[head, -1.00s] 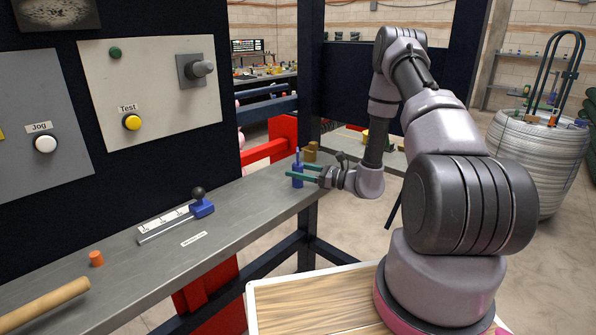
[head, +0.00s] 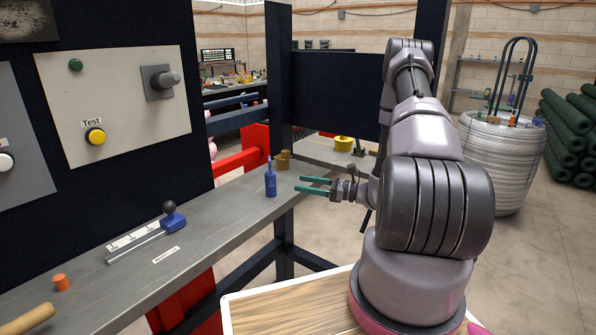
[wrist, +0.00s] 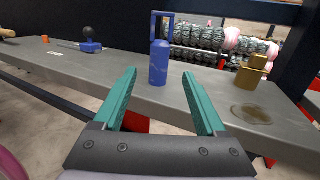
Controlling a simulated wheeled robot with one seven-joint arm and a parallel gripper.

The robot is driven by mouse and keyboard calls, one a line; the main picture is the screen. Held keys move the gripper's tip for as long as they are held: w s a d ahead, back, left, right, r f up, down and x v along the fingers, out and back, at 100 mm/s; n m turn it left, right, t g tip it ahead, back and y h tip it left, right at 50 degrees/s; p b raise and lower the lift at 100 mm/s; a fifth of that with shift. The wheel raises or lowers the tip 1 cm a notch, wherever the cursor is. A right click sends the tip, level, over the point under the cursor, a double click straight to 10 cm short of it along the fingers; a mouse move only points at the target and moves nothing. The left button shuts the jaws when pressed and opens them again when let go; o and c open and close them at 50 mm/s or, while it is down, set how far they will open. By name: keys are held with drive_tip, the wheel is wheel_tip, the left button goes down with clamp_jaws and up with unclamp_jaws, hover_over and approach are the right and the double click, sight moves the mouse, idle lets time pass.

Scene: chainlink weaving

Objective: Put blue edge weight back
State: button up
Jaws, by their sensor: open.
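A blue cylinder (head: 270,183) with a thin upright part on top, apparently the blue edge weight, stands upright on the grey metal ledge (head: 222,206) near its far end. In the wrist view the blue weight (wrist: 159,64) shows a loop-like blue handle above it. My gripper (head: 299,185), with two teal fingers, is open and empty to the right of the weight, pointing at it. In the head view a gap shows between the fingertips and the weight. In the wrist view the weight appears ahead, centred between the fingertips (wrist: 160,73).
Brass-coloured pieces (head: 284,160) stand behind the weight on the ledge. A blue slider with a black knob (head: 171,214), an orange piece (head: 61,282) and a wooden handle (head: 25,322) lie nearer. A dark post (head: 281,120) rises behind. A wire coil (head: 503,165) stands right.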

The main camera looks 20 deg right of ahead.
drive_tip(key=s+a+r+n+g+h, duration=0.1)
drive_tip(key=s+a+r+n+g, duration=0.25)
drive_tip(key=r, duration=0.25)
drive_tip(key=s+a+r+n+g+h, duration=0.2)
drive_tip(key=s+r+n+g, duration=0.1)
drive_tip(key=r+n, duration=0.3)
drive_tip(key=s+a+r+n+g+h, duration=0.1)
drive_tip(key=s+a+r+n+g, duration=0.25)
drive_tip(key=r, duration=0.35)
drive_tip(key=s+d+r+n+t+h, duration=0.2)
drive_tip(key=s+r+n+t+h, duration=0.1)
drive_tip(key=s+r+h, duration=0.2)
drive_tip(key=s+d+r+n+t+h, duration=0.2)
drive_tip(key=s+r+n+t+h, duration=0.2)
drive_tip(key=s+r, duration=0.4)
wheel_tip(320, 180, up, 3)
drive_tip(key=shift+s+d+r+h, duration=0.1)
drive_tip(key=shift+s+d+h, duration=0.25)
drive_tip(key=shift+s+h, duration=0.05)
